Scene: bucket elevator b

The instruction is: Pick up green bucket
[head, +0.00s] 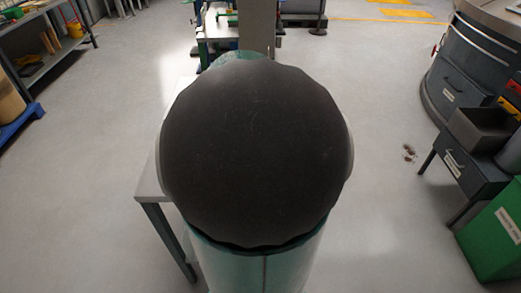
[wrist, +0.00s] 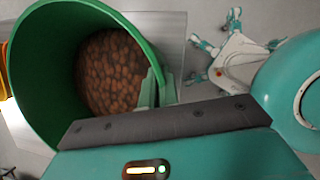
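The green bucket (wrist: 40,90) fills the left of the wrist view. I look into its open mouth, and brown lumpy pieces (wrist: 112,72) lie inside it. The fingers of my gripper (wrist: 158,90) are at the bucket's right rim, close together, one over the inner side of the wall and one near the outer side. Whether they press on the rim is not clear. In the head view a large dark round part of my arm covers the middle and hides the gripper and most of the area around it.
A grey table edge and leg (head: 152,200) show left of my arm. A shelf (head: 45,62) stands at the left. A dark rounded workbench (head: 462,75), a small grey table (head: 470,165) and a green bin (head: 497,235) are at the right. Open floor lies between.

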